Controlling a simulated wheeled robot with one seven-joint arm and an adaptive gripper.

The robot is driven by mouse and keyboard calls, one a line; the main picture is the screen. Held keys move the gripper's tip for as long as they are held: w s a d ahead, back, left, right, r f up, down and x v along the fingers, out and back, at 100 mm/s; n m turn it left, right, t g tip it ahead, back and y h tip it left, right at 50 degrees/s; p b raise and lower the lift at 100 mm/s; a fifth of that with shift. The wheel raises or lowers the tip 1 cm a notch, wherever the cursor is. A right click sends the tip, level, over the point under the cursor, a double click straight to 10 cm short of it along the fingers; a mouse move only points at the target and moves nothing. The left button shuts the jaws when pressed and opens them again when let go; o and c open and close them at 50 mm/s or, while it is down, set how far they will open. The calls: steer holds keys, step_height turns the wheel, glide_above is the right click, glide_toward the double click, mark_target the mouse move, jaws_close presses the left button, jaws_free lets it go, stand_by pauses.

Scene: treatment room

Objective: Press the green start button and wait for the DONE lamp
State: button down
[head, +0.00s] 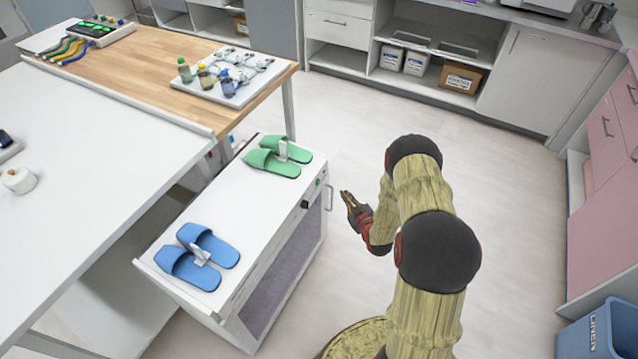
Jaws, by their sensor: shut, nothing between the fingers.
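A white cabinet-like machine (232,178) stands in the middle left, with a dark glass door (285,262) facing right. A small green spot that looks like the start button (318,183) is on the upper edge of its front, near the far corner. A black knob (305,204) sits nearer along the same edge. My gripper (345,196) is shut and empty, just right of the front panel and level with the green spot in the picture. A gap shows between fingertips and panel. I cannot make out the DONE lamp or whether it is lit.
Green slippers (281,155) and blue slippers (198,256) lie on the machine's top. A door handle (329,198) sticks out near my gripper. A tray of bottles (226,79) stands on the wooden table behind. Open floor (500,190) lies to the right; a blue bin (605,328) is lower right.

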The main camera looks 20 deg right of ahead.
steer(key=w+a+b, duration=0.1)
steer(key=w+a, duration=0.3)
steer(key=w, duration=0.2)
steer(key=shift+a, duration=0.35)
steer(key=shift+w+a, duration=0.1)
steer(key=shift+w, duration=0.05)
stand_by(1.1)
steer(key=shift+w+a, duration=0.2)
steer(key=shift+w, duration=0.05)
steer(key=shift+w+a+b, duration=0.25)
steer(key=shift+w+b, duration=0.1)
steer(key=shift+b, duration=0.05)
stand_by(0.9)
steer(key=shift+s+d, duration=0.5)
steer(key=shift+s, duration=0.2)
steer(key=shift+d, duration=0.1)
steer(key=shift+s+d, duration=0.75)
steer(key=shift+s, duration=0.25)
steer(key=shift+s+d, duration=0.7)
steer(key=shift+s, duration=0.25)
